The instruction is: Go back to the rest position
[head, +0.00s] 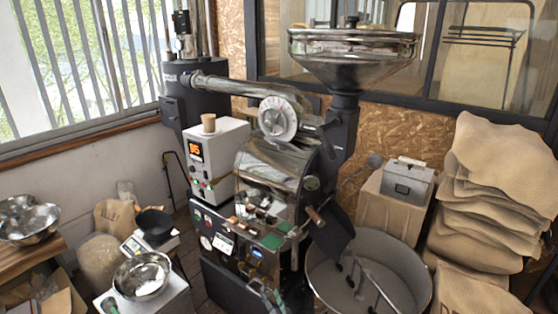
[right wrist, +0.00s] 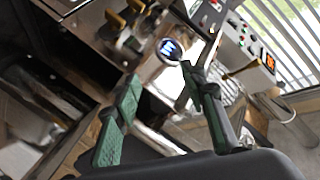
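My right gripper (head: 268,296) shows only in part at the bottom centre of the head view, in front of the lower roaster. In the right wrist view its two green fingers (right wrist: 158,76) stand well apart with nothing between them. The roaster's dark front with its blue-lit round gauge (right wrist: 171,48) lies beyond the fingertips. I cannot tell the exact gap to it.
The coffee roaster (head: 275,165) stands in the middle, with a round cooling tray (head: 420,290) at its lower right. Stacked burlap sacks (head: 490,195) are on the right. A metal bowl (head: 142,275) and a black bowl (head: 155,222) stand on the left.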

